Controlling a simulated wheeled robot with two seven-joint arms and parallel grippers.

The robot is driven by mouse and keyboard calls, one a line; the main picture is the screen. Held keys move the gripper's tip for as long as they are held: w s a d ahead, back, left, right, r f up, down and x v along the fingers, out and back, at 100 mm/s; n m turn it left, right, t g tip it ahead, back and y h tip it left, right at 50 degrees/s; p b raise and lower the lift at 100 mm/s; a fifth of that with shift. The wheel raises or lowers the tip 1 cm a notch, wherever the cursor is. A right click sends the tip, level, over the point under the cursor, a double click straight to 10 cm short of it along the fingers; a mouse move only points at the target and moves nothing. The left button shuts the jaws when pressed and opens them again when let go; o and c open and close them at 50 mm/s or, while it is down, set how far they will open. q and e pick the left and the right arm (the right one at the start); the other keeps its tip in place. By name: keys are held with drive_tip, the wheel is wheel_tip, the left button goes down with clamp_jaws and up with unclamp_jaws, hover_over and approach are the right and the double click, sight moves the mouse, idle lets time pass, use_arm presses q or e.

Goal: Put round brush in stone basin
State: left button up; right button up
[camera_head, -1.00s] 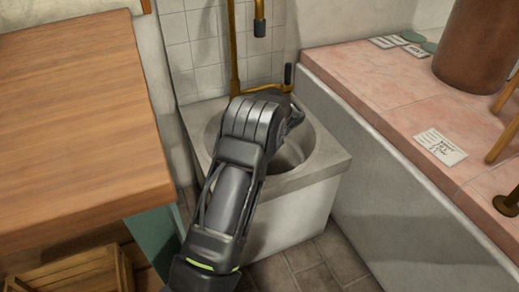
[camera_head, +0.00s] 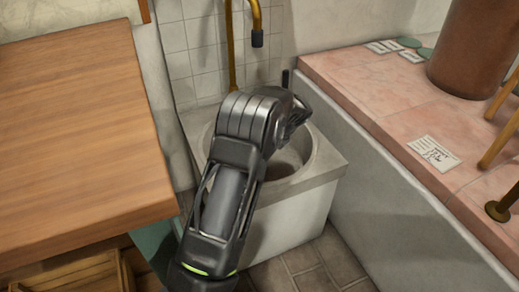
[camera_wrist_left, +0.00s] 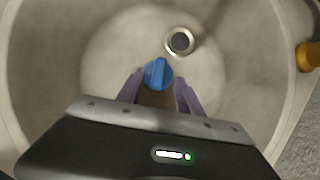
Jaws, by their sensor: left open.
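The stone basin (camera_head: 327,168) is a pale square block with a round bowl, in the middle of the head view. Its bowl (camera_wrist_left: 235,75) and metal drain (camera_wrist_left: 180,41) fill the left wrist view. My left gripper (camera_wrist_left: 159,90) points down into the bowl with its two purple-grey fingers apart. Between them is the round brush (camera_wrist_left: 158,74), with a blue end and a brown part running back toward the palm. I cannot tell whether it touches the bowl floor. In the head view my left arm hides the brush and fingertips. My right gripper is not in view.
A wooden tabletop (camera_head: 75,130) stands to the left, with a wooden crate (camera_head: 85,275) below. A pink tiled ledge (camera_head: 385,95) runs along the right, carrying a brown cylinder (camera_head: 478,50) and a paper card (camera_head: 434,153). A brass pipe (camera_head: 231,45) rises behind the basin.

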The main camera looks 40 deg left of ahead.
use_arm(q)
drive_tip(key=shift+v, duration=0.9)
idle(1.0)
